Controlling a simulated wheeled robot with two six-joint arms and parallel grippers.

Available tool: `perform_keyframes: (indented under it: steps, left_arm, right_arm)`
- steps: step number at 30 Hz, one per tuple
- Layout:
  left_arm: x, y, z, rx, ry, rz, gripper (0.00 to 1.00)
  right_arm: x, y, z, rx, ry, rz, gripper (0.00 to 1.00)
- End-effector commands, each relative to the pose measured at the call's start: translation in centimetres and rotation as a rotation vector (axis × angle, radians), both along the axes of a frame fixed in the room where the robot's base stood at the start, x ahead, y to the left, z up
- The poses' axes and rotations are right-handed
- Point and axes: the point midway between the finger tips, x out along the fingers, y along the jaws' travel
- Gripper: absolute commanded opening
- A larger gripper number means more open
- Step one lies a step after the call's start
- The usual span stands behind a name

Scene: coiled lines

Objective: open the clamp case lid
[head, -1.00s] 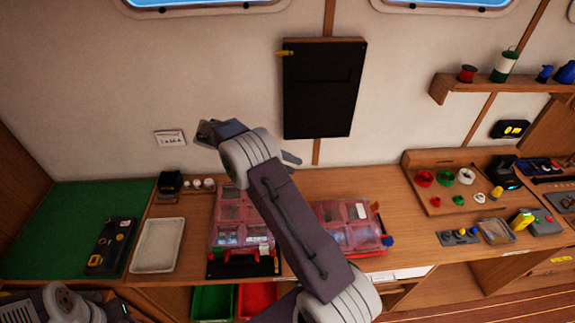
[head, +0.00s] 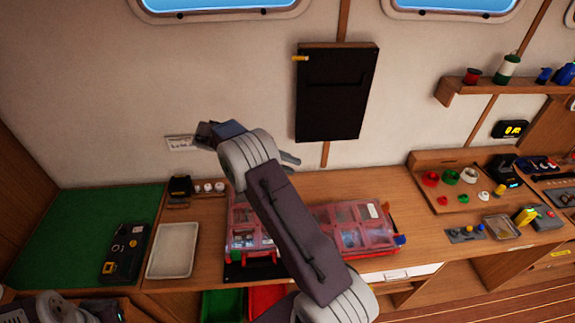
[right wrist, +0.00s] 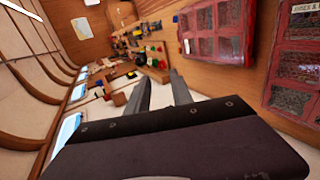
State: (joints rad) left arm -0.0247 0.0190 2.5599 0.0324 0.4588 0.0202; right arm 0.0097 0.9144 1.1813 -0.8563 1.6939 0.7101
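Two cases with clear reddish lids lie side by side on the wooden bench, and both lids look shut. The left case (head: 243,236) is partly hidden by my right arm, and the right case (head: 352,228) shows more fully. Which is the clamp case I cannot tell. In the right wrist view the nearer case (right wrist: 292,95) has a label only partly readable, and the farther case (right wrist: 213,45) lies past it. My right gripper (head: 291,159) is above the bench, mostly behind its own arm; its two fingers (right wrist: 160,92) are apart and empty. My left gripper is out of view.
A pale tray (head: 173,250) and a green mat (head: 60,228) with a dark device (head: 124,252) are at left. A black panel (head: 335,92) hangs on the wall behind. A board with colored rings (head: 450,178) stands at right. Bins sit below the bench.

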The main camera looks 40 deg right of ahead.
Motion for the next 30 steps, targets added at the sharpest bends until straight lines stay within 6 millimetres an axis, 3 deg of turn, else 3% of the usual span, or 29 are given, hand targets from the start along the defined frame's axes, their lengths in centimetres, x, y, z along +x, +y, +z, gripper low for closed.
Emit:
perform_keyframes:
  steps: [10, 19, 22, 30]
  left_arm:
    - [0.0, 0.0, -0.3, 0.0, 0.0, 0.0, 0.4]
    - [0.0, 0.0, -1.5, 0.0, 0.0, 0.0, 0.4]
    - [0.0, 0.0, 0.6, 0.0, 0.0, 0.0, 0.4]
    - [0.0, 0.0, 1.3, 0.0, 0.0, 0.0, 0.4]
  right_arm:
    - [0.3, 0.4, 0.1, -0.002, -0.003, -0.001, 0.27]
    - [2.8, 4.7, 2.8, 0.0, -0.005, 0.002, 0.27]
    - [3.4, 5.7, 4.4, 0.0, 0.0, 0.001, 0.27]
    - [4.0, 6.7, 4.6, 0.001, -0.001, 0.0, 0.27]
